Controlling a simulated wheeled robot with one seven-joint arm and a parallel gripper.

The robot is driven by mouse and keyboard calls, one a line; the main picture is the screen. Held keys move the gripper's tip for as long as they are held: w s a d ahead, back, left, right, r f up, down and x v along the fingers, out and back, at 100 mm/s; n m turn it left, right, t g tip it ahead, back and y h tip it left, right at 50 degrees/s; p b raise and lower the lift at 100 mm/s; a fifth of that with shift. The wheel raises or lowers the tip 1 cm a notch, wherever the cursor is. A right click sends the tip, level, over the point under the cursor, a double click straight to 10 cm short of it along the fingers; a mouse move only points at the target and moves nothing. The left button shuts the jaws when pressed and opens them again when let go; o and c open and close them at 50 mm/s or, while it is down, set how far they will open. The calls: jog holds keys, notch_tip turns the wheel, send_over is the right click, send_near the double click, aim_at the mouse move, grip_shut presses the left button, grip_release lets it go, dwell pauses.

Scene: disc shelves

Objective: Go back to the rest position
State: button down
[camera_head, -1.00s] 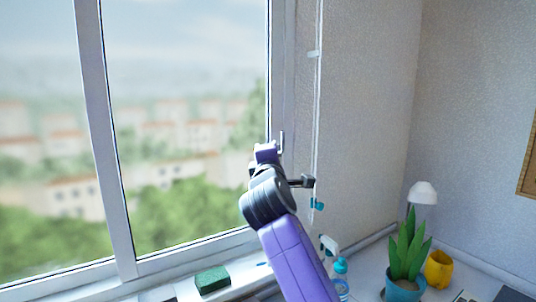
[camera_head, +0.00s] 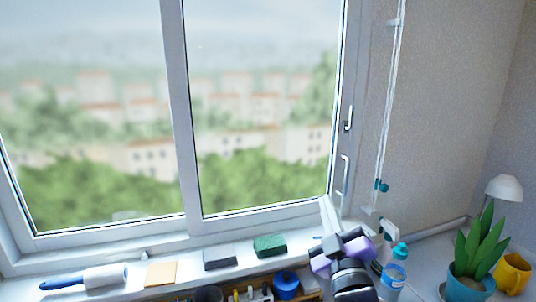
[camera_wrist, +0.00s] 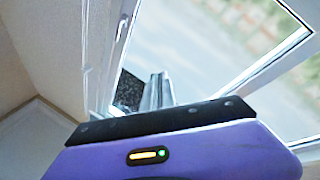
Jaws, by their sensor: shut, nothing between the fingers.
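My gripper (camera_head: 330,212) is at the lower right of the window in the head view, in front of the frame's bottom corner. My purple and black arm rises below it. In the wrist view, the grey fingers (camera_wrist: 155,92) are together with nothing visible between them. From these views I cannot tell how far the fingertips are from the window frame. The window (camera_head: 187,120) has two panes and looks closed in the head view. A handle (camera_head: 346,175) is on its right side.
On the sill are a blue-handled roller (camera_head: 90,278), an orange pad (camera_head: 160,273), a dark block (camera_head: 220,258) and a green sponge (camera_head: 269,245). To the right stand a spray bottle (camera_head: 389,238), a blue-capped bottle (camera_head: 394,272), a potted plant (camera_head: 480,245) and a yellow pot (camera_head: 513,272).

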jog(key=s+d+f+m+g, duration=0.1)
jog(key=s+f+m, duration=0.2)
jog(key=s+f, duration=0.55)
jog(key=s+d+f+m, duration=0.25)
jog(key=s+f, duration=0.25)
jog(key=s, duration=0.6)
jog(key=s+d+f+m+g, duration=0.1)
jog(key=s+f+g, duration=0.1)
jog(key=s, duration=0.8)
jog(key=s+d+f+m+g+h, duration=0.1)
jog(key=s+f+g, duration=0.1)
jog(key=s, duration=0.7)
jog(key=s+d+f+m+g+h, duration=0.1)
jog(key=s+f, duration=0.3)
jog(key=s, duration=0.6)
jog(key=shift+s+d+g, duration=0.3)
jog(key=shift+d+g, duration=0.15)
jog(key=shift+g, duration=0.15)
